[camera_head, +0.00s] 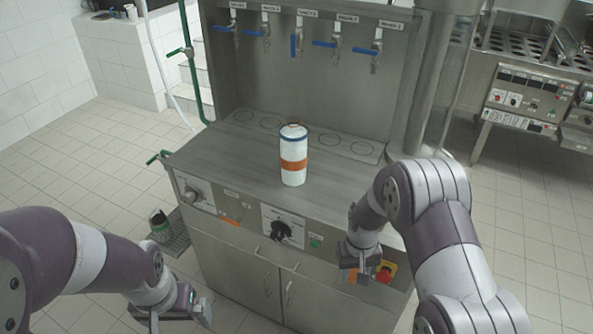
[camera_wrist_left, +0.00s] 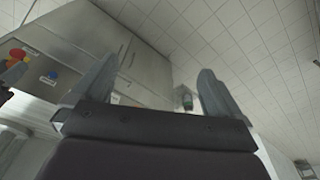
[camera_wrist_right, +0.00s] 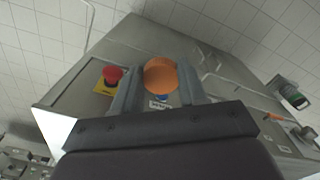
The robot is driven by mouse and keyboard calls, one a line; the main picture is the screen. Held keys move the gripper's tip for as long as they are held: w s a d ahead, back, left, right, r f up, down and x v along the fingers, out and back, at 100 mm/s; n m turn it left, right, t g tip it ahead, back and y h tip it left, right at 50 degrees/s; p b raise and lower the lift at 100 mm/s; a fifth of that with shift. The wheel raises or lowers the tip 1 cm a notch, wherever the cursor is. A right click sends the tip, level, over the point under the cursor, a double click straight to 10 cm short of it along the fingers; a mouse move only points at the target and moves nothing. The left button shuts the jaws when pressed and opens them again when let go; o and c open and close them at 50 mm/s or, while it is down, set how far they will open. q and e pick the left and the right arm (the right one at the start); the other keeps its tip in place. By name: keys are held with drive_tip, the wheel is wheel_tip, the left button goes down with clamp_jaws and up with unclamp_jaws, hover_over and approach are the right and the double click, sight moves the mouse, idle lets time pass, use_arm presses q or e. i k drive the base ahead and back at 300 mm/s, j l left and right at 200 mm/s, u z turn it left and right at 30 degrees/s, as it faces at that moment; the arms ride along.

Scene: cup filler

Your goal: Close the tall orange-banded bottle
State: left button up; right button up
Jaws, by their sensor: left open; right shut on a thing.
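The tall white bottle (camera_head: 293,150) with an orange band and a blue ring near its top stands upright on the steel worktop in the head view. Its narrow top looks uncapped, though it is small in the picture. My right gripper (camera_head: 357,275) is in front of the machine's front panel, lower than the bottle and to its right. It is shut on a round orange lid (camera_wrist_right: 161,75), which sits between the fingers in the right wrist view. My left gripper (camera_head: 178,314) is open and empty at the lower left, in front of the cabinet; its spread fingers show in the left wrist view (camera_wrist_left: 152,80).
Several blue-handled taps (camera_head: 297,45) hang on the back wall above the worktop (camera_head: 235,155). The front panel has knobs (camera_head: 281,230) and a red emergency button (camera_head: 385,270) beside my right gripper. The worktop around the bottle is clear.

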sight(294, 136)
drive_tip(key=z, duration=1.25)
drive_tip(key=j+z, duration=0.35)
drive_tip(key=j, duration=0.25)
drive_tip(key=i+j, duration=0.1)
drive_tip(key=j, duration=1.3)
drive_tip(key=i, duration=0.05)
